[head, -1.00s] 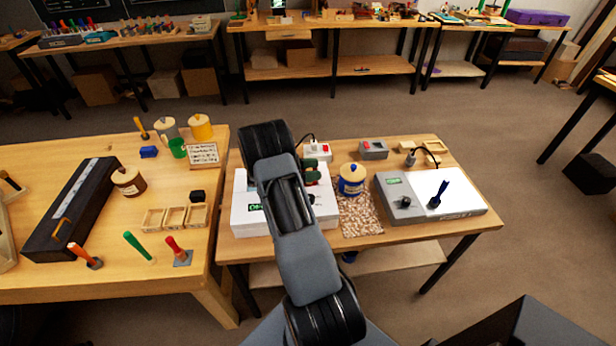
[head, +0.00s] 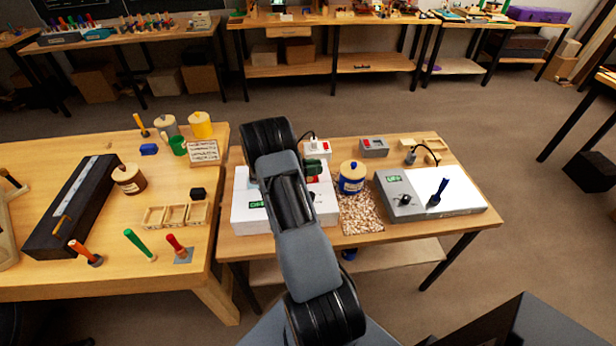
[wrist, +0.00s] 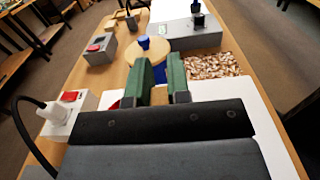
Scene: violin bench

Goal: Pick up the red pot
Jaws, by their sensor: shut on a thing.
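The red pot is almost wholly hidden; a red edge of it (wrist: 115,104) shows left of my gripper in the wrist view. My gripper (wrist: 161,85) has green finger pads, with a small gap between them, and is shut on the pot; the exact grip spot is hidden. In the head view my arm covers most of the pot, and my gripper (head: 314,167) is over the white device (head: 250,215) on the right table. I cannot tell whether the pot touches the device.
A blue pot with a tan lid (head: 351,179) stands close to the right of my gripper, by a speckled mat (head: 361,215). A grey device with a white top (head: 455,193) is farther right. A box with a red switch (head: 317,149) and its cable are behind my gripper.

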